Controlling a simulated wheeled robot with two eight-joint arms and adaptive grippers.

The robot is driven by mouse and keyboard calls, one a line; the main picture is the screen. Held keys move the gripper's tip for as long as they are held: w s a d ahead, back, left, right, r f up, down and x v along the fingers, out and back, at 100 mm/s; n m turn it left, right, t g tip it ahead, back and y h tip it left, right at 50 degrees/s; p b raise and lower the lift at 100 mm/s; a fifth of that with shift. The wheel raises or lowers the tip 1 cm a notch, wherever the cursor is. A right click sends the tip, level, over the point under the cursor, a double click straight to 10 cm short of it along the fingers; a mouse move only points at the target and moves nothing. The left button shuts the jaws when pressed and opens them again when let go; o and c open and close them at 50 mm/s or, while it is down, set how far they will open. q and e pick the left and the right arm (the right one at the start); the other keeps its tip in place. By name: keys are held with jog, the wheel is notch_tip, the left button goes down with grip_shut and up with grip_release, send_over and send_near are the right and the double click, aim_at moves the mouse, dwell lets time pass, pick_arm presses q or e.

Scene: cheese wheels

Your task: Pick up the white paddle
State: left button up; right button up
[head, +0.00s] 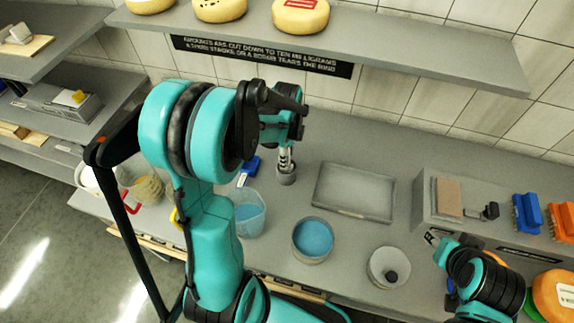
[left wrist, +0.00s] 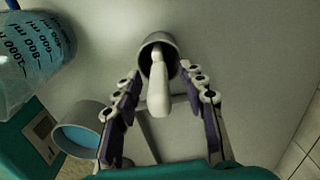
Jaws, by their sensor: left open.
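The white paddle (left wrist: 158,88) stands in a small grey cup (left wrist: 171,50), its pale rounded handle pointing toward the left wrist camera. The cup also shows in the head view (head: 286,177) on the grey counter. My left gripper (left wrist: 160,73) is open, with one finger on each side of the handle and a visible gap on both sides. In the head view my left gripper (head: 285,154) is right above the cup and covers most of the paddle. The paddle's lower end is hidden inside the cup. My right gripper (head: 434,238) is small at the lower right; its jaws are unclear.
A clear beaker of blue liquid (head: 249,214) stands close to the cup, with a blue object (head: 248,170) behind it. A grey tray (head: 354,191), a bowl of blue liquid (head: 312,240) and a pale bowl (head: 388,266) lie to the right. A shelf (head: 420,45) with cheese wheels hangs above.

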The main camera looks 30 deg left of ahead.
pick_arm(q)
jog(key=shift+f, duration=0.4)
grip_shut()
jog(key=shift+r, duration=0.15)
